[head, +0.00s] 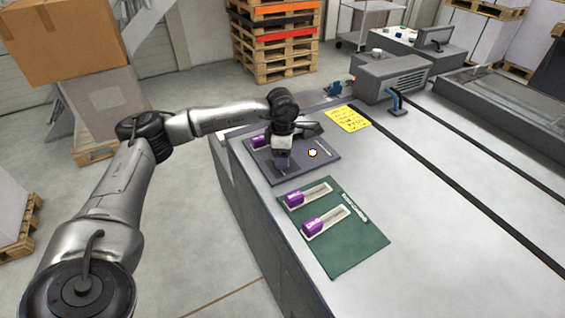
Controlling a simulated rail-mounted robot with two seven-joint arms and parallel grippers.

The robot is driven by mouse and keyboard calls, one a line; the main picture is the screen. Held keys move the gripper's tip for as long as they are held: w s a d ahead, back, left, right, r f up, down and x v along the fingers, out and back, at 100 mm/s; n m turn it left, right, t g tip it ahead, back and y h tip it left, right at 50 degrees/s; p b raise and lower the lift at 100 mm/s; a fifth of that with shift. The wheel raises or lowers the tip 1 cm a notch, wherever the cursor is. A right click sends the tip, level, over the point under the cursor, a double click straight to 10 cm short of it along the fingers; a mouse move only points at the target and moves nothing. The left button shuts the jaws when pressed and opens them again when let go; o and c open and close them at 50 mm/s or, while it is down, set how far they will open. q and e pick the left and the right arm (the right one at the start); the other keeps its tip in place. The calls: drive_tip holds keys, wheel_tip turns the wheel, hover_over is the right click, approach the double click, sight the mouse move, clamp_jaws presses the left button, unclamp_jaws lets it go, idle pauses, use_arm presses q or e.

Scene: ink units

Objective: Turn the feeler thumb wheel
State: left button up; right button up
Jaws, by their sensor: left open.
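My left gripper (282,166) points down over the dark grey mat (325,172) at the near left end of the long grey machine table. It is open, and I see nothing between its fingers. A small white many-sided knob (312,153) shows on the dark mat just right of the gripper. I cannot tell if this is the feeler thumb wheel. A blue fitting (397,101) stands by the grey machine housing farther back, and another small blue part (333,88) is left of the housing. My right gripper is not in view.
A purple ink unit (260,141) lies on the dark mat, left of the gripper. Two more purple units (294,198) (313,225) sit in pale holders on the green mat (350,255). A yellow note (347,119) lies behind. The table's right side is mostly clear.

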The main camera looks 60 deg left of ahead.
use_arm(q)
drive_tip(key=shift+f, duration=0.9)
